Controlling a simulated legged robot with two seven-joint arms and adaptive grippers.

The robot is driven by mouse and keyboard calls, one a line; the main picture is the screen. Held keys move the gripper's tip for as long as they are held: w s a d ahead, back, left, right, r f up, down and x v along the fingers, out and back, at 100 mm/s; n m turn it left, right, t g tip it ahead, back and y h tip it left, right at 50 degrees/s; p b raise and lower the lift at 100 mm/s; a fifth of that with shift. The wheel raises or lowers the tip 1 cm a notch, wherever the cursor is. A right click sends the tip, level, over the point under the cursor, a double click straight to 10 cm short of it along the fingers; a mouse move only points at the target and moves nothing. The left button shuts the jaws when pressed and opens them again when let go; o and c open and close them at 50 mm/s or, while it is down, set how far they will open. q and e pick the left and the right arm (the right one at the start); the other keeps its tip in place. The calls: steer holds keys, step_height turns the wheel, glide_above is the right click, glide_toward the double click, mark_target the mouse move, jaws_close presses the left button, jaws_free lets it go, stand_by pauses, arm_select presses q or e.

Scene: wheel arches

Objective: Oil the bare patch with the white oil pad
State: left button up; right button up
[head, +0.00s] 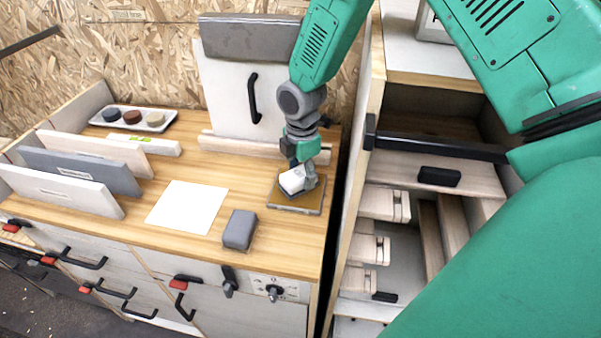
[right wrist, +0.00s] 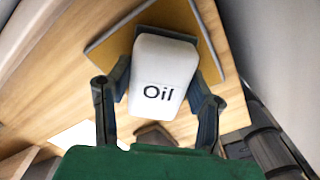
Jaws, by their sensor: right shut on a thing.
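My right gripper (head: 307,180) is shut on the white oil pad (head: 292,181), a small rounded block. In the right wrist view the pad (right wrist: 165,70) reads "Oil" and sits between the two fingers of the gripper (right wrist: 163,88). The pad is over a small brown square board (head: 295,204) at the right end of the wooden worktop, which also shows in the right wrist view (right wrist: 212,35). I cannot tell whether the pad touches the board. No bare patch can be made out; pad and gripper hide part of the board. My left gripper is not in view.
A grey block (head: 240,229) and a white sheet (head: 187,207) lie left of the board. Upright panels (head: 75,172) stand at the left, with a tray of round pots (head: 133,119) behind. A white panel with a black handle (head: 232,102) stands behind. Open shelving (head: 420,215) is at the right.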

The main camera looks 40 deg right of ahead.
mark_target(301, 172)
steer(key=shift+a+f, duration=0.15)
steer(key=shift+f, duration=0.05)
steer(key=shift+f, duration=0.25)
stand_by(0.3)
steer(key=shift+s+f, duration=0.1)
stand_by(1.5)
steer(key=shift+r+p, duration=0.85)
steer(key=shift+p, duration=0.05)
step_height(301, 172, up, 6)
steer(key=p, duration=0.5)
steer(key=shift+f, duration=0.2)
steer(key=shift+f, duration=0.1)
